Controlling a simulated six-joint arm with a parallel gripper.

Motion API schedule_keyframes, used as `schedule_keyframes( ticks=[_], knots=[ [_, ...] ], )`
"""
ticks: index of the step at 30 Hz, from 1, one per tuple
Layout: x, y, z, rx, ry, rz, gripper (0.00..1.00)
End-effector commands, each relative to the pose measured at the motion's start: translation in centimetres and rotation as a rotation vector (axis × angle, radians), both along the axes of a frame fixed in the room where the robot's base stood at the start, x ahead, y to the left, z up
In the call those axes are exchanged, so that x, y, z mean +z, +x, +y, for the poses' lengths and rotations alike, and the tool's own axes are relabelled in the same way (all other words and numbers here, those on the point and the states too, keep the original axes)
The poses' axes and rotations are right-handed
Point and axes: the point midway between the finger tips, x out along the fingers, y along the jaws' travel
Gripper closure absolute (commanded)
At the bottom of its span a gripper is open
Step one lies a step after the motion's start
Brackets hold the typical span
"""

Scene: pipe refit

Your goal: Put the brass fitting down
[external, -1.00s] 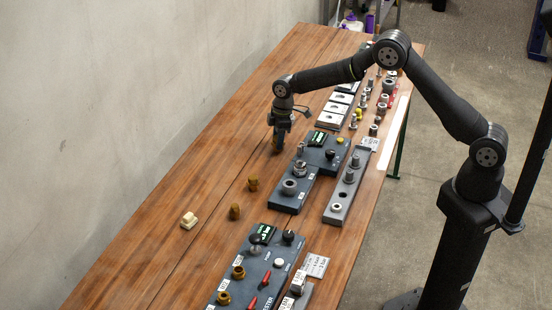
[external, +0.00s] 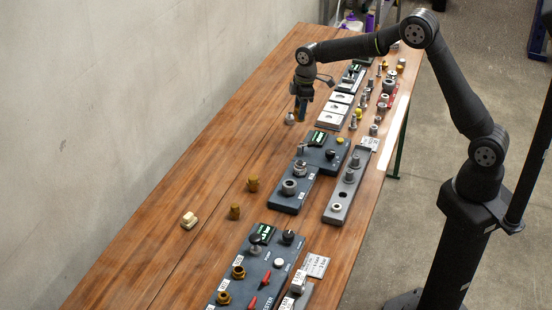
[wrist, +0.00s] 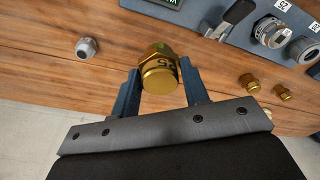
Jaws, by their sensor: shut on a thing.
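My gripper (external: 302,118) is above the table's far half, in front of the dark tester panel. In the wrist view its two blue-grey fingers (wrist: 160,92) are shut on a brass fitting (wrist: 160,76), a hex-headed piece with a round end and a dark mark on its side. In the external view the held fitting is hard to make out between the fingers. Two other brass fittings stand on the wood, one farther (external: 253,184) and one nearer (external: 235,212); they also show at the right of the wrist view.
A grey fitting (wrist: 87,47) stands on the wood left of the held piece; it also shows beside my gripper (external: 290,118). Panels (external: 292,190) and a grey rail (external: 348,187) fill the right side. Bare wood lies left.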

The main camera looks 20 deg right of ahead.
Motion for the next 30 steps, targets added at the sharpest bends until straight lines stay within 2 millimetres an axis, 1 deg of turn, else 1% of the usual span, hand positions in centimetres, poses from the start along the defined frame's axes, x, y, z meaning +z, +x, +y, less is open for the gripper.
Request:
schedule_keyframes(
  ticks=[1,3,6,10,14,18,21,25,27,30],
  knots=[
    [0.1,-1.1,1.5,0.001,0.001,-0.001,0.84],
    [0.1,-2.3,3.1,-0.009,0.001,-0.001,0.84],
    [0.2,-3.7,4.8,-0.019,0.002,-0.001,0.84],
    [-0.4,-4.7,6.5,-0.027,0.001,0.000,0.84],
    [-2.0,-5.7,8.9,-0.027,-0.001,0.001,0.84],
    [-3.9,-6.7,12.0,-0.025,0.001,-0.001,0.84],
    [-5.2,-7.4,14.0,-0.026,0.001,-0.001,0.84],
    [-6.4,-8.0,15.8,-0.028,0.001,-0.001,0.84],
    [-6.6,-8.2,16.4,-0.029,0.002,-0.002,0.84],
    [-7.0,-8.3,16.7,-0.030,0.001,-0.001,0.84]
  ],
)
